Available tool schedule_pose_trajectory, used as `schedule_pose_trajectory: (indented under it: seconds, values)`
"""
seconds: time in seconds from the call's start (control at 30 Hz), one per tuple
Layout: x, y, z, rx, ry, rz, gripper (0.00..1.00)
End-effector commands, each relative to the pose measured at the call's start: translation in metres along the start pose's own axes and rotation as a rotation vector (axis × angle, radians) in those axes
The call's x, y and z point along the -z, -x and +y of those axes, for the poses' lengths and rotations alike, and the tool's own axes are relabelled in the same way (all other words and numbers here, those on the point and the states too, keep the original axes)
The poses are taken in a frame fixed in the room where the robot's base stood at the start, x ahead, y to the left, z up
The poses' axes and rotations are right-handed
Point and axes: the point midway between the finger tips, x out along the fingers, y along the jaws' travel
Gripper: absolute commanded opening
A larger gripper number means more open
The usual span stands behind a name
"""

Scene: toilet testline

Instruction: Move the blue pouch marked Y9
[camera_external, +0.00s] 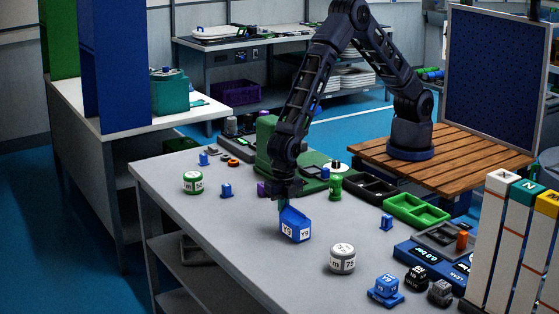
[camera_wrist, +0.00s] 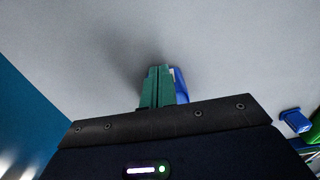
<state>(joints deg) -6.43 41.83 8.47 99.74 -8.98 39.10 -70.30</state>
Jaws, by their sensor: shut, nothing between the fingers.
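The blue pouch marked Y9 (camera_external: 296,226) stands upright on the grey table, its white labels facing the camera. My gripper (camera_external: 283,205) is pointed down at the pouch's upper left edge in the external view; I cannot tell whether it touches it. In the wrist view the green fingers of my gripper (camera_wrist: 158,84) are closed together with nothing between them. A strip of the blue pouch (camera_wrist: 182,86) shows just right of the fingers; the rest of it is hidden behind them.
A white-and-grey canister (camera_external: 343,259) and a blue block on a base (camera_external: 386,290) stand in front right of the pouch. A green canister (camera_external: 335,187) stands behind right. A blue clip-like piece (camera_external: 226,190) stands left. The table is clear to the pouch's front left.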

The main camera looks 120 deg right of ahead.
Motion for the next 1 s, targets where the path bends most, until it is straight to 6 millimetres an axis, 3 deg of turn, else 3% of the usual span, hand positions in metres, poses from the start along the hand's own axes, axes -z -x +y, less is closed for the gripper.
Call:
schedule_pose_trajectory:
  seconds: [0.1, 0.33, 0.77, 1.0]
  values:
    - [0.037, 0.0, 0.0, 0.0, 0.004, 0.001, 0.0]
    - [0.074, 0.0, 0.0, 0.0, 0.0, 0.0, 0.0]
    - [0.077, 0.0, 0.0, 0.0, -0.002, 0.0, 0.0]
    - [0.054, 0.0, 0.001, 0.0, -0.004, 0.0, 0.0]
